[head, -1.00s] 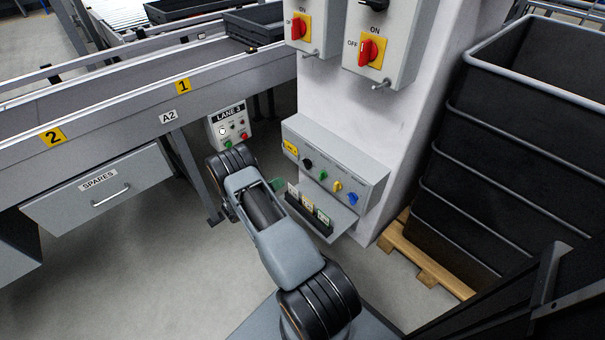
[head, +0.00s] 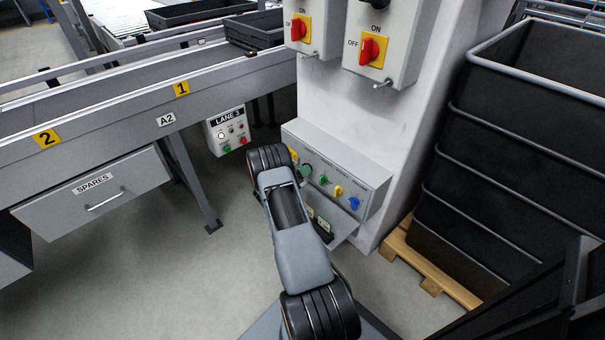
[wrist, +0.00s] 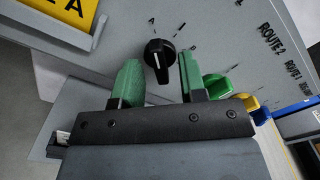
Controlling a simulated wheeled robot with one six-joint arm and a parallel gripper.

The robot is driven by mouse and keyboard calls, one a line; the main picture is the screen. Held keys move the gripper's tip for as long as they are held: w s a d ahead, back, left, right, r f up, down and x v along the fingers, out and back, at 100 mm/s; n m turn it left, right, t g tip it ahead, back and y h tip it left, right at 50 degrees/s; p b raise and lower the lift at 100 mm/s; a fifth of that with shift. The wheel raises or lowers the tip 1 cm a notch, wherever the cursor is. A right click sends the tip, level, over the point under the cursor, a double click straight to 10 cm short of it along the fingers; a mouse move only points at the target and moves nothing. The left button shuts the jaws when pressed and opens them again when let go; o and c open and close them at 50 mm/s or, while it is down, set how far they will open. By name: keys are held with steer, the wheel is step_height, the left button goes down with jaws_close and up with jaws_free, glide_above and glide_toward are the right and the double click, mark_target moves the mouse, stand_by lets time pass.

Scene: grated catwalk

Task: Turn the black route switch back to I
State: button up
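The black route switch (wrist: 159,60) is a round knob with a raised grip and a pale line on it, on the grey panel in the wrist view. The small marks around it are too blurred to read surely. My gripper (wrist: 158,68) is open, its green fingers on either side of the knob with gaps showing. I cannot tell how deep the fingertips reach. In the head view the green fingertip (head: 305,170) is at the control box (head: 374,190), and the black switch is hidden behind my gripper.
Green (head: 323,180), yellow (head: 339,190) and blue (head: 354,203) knobs sit right of the black switch. A card holder (head: 322,226) is below. Red rotary switches (head: 372,48) are above. A lane box (head: 228,132) stands left, black bins (head: 510,150) right.

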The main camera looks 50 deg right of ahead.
steer(key=shift+d, duration=0.1)
jaws_close()
stand_by(0.4)
steer(key=shift+f+m, duration=0.1)
steer(key=shift+m, duration=0.3)
steer(key=m+b, duration=0.4)
steer(key=m, duration=0.3)
steer(key=shift+m, duration=0.6)
